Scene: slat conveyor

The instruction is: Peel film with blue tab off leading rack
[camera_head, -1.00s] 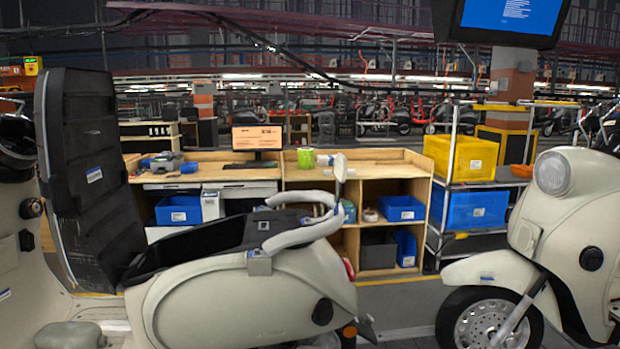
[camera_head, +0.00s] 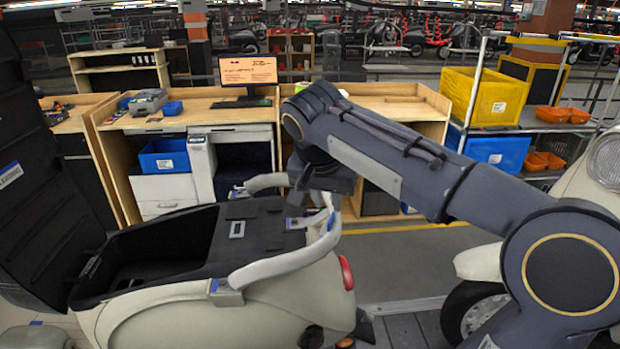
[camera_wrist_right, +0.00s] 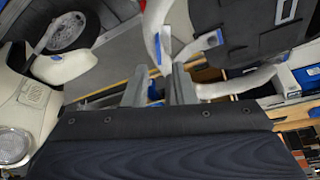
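The pale rear rack (camera_head: 285,262) curves around the back of the cream scooter (camera_head: 205,318) in the head view. The rack also shows in the wrist view (camera_wrist_right: 240,86). A small blue tab (camera_wrist_right: 158,50) sits on a pale upright piece there; a blue spot also shows by the rack in the head view (camera_head: 331,221). My right gripper (camera_head: 310,212) is above the rack's rear part, its fingertips partly hidden in the head view. In the wrist view its two fingers (camera_wrist_right: 158,70) are apart, with the tab just beyond them. I cannot tell whether they touch the film. My left gripper is out of view.
A raised black panel (camera_head: 35,190) stands at left over the open black storage tub (camera_head: 150,255). Another scooter's headlight (camera_head: 605,160) and front wheel are at right. A wooden workbench (camera_head: 200,115) and a shelf cart with a yellow bin (camera_head: 485,97) stand behind.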

